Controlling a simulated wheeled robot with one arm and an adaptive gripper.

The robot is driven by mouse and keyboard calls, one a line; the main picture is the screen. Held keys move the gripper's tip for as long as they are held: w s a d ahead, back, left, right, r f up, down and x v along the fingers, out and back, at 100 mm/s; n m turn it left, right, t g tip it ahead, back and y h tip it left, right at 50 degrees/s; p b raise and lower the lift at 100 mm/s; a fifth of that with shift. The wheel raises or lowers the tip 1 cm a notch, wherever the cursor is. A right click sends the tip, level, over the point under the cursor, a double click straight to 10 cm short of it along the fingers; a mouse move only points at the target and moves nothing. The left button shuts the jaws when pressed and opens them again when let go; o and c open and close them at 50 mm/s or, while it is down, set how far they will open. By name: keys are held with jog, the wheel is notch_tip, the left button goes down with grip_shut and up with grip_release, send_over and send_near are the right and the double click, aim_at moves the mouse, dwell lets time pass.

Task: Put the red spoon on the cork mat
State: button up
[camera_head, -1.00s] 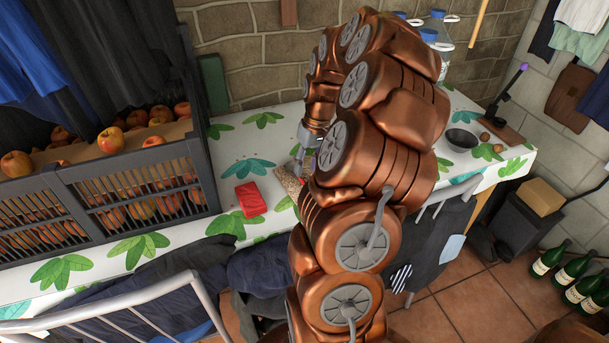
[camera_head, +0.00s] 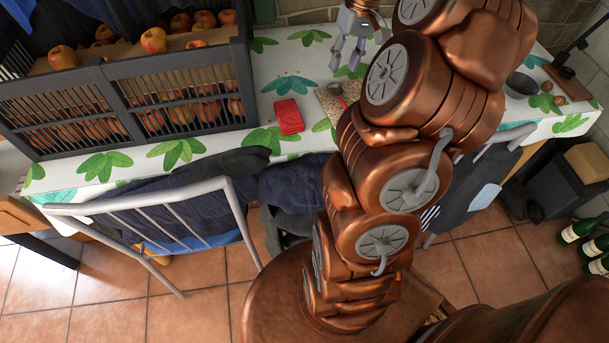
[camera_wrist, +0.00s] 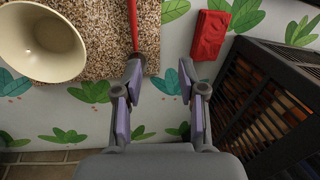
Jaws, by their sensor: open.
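The cork mat (camera_head: 326,103) lies on the leaf-patterned tablecloth, partly hidden by my arm in the head view. It also shows in the wrist view (camera_wrist: 97,50). The red spoon (camera_head: 341,97) lies on the mat; its red handle (camera_wrist: 134,28) runs along the mat near its edge in the wrist view, with the lower end beside my left fingertip. The spoon's far end is out of the wrist frame. My gripper (camera_head: 348,58) is open and empty, raised above the table; its parted fingers also show in the wrist view (camera_wrist: 160,70).
A cream bowl (camera_wrist: 42,38) stands on the mat. A red block (camera_head: 289,116) lies on the cloth beside the mat. A dark slatted crate of apples (camera_head: 128,100) stands left. A dark bowl (camera_head: 521,84) is at the right. Cloth between crate and block is clear.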

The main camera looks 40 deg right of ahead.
jog(key=s+a+r+n+g, duration=0.1)
jog(key=s+a+n, duration=0.1)
jog(key=a, duration=0.8)
jog(key=s+a+r+n, duration=0.1)
jog(key=s+a, duration=0.1)
jog(key=a, duration=0.8)
jog(key=s+a+f+h, duration=0.1)
jog(key=s+a+f, duration=0.1)
jog(key=s+a, duration=0.3)
jog(key=s+a+f+g+h, duration=0.1)
jog(key=s+a+f, duration=0.2)
jog(key=s, duration=0.8)
jog(key=shift+a+f+g, duration=0.15)
jog(key=shift+a+g, duration=0.15)
jog(key=shift+a, duration=0.55)
